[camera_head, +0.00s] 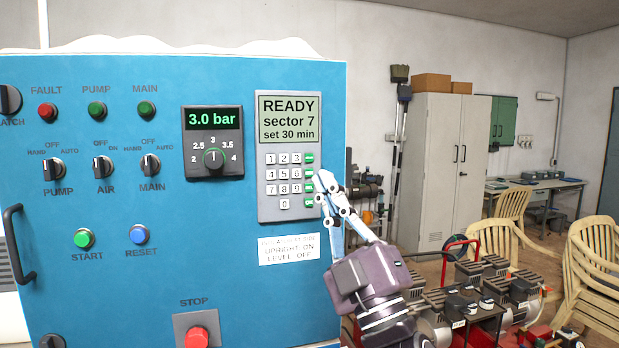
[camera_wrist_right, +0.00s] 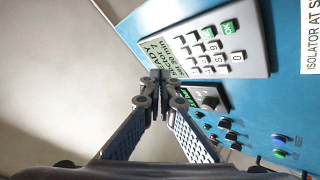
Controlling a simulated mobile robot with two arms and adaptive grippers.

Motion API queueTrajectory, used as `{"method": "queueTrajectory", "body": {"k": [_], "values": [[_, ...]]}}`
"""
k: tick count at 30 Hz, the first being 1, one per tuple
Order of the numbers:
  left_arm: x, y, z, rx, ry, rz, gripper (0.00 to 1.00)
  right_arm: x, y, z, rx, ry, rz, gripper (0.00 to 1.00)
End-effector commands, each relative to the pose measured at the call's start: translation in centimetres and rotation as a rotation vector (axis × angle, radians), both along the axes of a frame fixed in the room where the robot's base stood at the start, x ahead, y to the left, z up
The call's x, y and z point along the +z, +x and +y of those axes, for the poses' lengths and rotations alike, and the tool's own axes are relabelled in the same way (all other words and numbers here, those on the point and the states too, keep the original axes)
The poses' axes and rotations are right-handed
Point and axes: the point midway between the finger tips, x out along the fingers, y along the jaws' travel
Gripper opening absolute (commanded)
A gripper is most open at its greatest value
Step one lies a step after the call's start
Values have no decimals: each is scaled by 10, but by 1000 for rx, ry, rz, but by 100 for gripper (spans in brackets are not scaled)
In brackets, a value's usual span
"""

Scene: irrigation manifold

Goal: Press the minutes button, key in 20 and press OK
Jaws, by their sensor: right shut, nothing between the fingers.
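The keypad unit (camera_head: 263,213) is a grey panel on the blue cabinet. Its display (camera_head: 288,120) reads "READY, sector 7, set 30 min". Below are white digit keys (camera_head: 283,174) and a right-hand column of green keys (camera_head: 309,158), whose labels are too small to read here. My right gripper (camera_head: 322,182) is shut and empty, its tips at the keypad's right edge, over part of the green column; contact cannot be told. In the right wrist view the shut tips (camera_wrist_right: 160,78) show beside the display, and a green OK key (camera_wrist_right: 228,27) is readable. My left gripper is not in view.
The cabinet (camera_head: 150,285) also carries a pressure display with dial (camera_head: 213,157), selector switches, start and reset buttons, and a red stop button (camera_head: 197,337). To the right are motors (camera_head: 490,275), chairs (camera_head: 590,270) and a locker (camera_head: 440,170).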

Motion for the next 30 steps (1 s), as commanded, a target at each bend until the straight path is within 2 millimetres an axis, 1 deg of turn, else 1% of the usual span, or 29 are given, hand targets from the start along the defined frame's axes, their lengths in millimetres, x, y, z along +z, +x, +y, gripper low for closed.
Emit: {"method": "queueTrajectory", "body": {"k": [1,6,12,18,30], "values": [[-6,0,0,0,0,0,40,-2,8,3,-1,1,0,0],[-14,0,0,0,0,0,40,-2,30,10,-1,0,1,0],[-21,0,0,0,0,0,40,-1,48,15,0,1,-1,0],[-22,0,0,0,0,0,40,0,54,18,0,0,0,0],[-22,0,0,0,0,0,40,0,54,17,0,0,0,0]]}}
